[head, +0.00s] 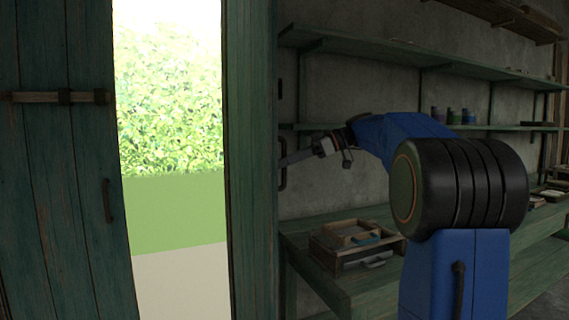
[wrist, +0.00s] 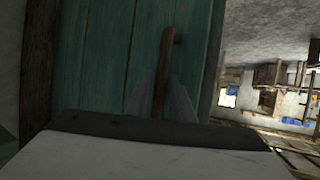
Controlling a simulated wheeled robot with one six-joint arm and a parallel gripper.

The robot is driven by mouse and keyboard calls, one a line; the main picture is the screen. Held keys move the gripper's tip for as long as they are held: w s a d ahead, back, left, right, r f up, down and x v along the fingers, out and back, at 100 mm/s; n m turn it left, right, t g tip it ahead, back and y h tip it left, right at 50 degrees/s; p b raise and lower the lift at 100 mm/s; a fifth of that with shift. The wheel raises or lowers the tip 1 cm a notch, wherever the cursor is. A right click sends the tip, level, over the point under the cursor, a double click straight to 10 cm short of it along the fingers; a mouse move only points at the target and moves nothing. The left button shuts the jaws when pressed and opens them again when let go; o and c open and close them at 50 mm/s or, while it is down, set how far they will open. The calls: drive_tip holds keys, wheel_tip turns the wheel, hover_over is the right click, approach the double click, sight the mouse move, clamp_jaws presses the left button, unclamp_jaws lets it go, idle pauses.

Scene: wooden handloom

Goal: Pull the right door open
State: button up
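The right door (head: 250,130) is a dark teal plank door, seen almost edge-on in the head view and standing open, with daylight to its left. Its brown bar handle (head: 283,163) is on the face turned to the right. My gripper (head: 290,158) reaches it from the right, at about mid-handle. In the wrist view, the handle (wrist: 165,75) stands between the two grey fingers of my gripper (wrist: 160,90), which close in on both sides of it. The fingers' contact with the bar is dim and partly hidden behind the gripper body.
The left door (head: 50,180) is at the far left, with a dark handle (head: 108,200). A green workbench (head: 330,285) with a wooden box (head: 350,260) stands below my arm at right. Wall shelves (head: 390,55) hang behind it.

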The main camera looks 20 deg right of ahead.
drive_tip(key=v, duration=1.7)
drive_tip(key=shift+s+d, duration=0.1)
drive_tip(key=shift+d, duration=0.05)
drive_tip(key=s+a+f+m+g+h, duration=0.1)
drive_tip(key=s+a+f+m+h, duration=0.3)
drive_tip(key=a+f, duration=0.55)
drive_tip(key=s+a+f+m+g+h, duration=0.15)
drive_tip(key=s+a+f+m, duration=0.25)
drive_tip(key=s+a+f, duration=0.5)
drive_tip(key=s+a+f+m+t+h, duration=0.1)
drive_tip(key=s+f+m+h, duration=0.1)
drive_tip(key=s+f, duration=0.7)
drive_tip(key=s+a+f+m+h, duration=0.1)
drive_tip(key=s+f+m+h, duration=0.2)
drive_tip(key=s+f, duration=0.6)
wheel_tip(320, 180, down, 7)
drive_tip(key=shift+s+a+r+t+h, duration=0.15)
drive_tip(key=shift+s+a+t+h, duration=0.15)
drive_tip(key=shift+h, duration=0.55)
drive_tip(key=shift+d, duration=0.1)
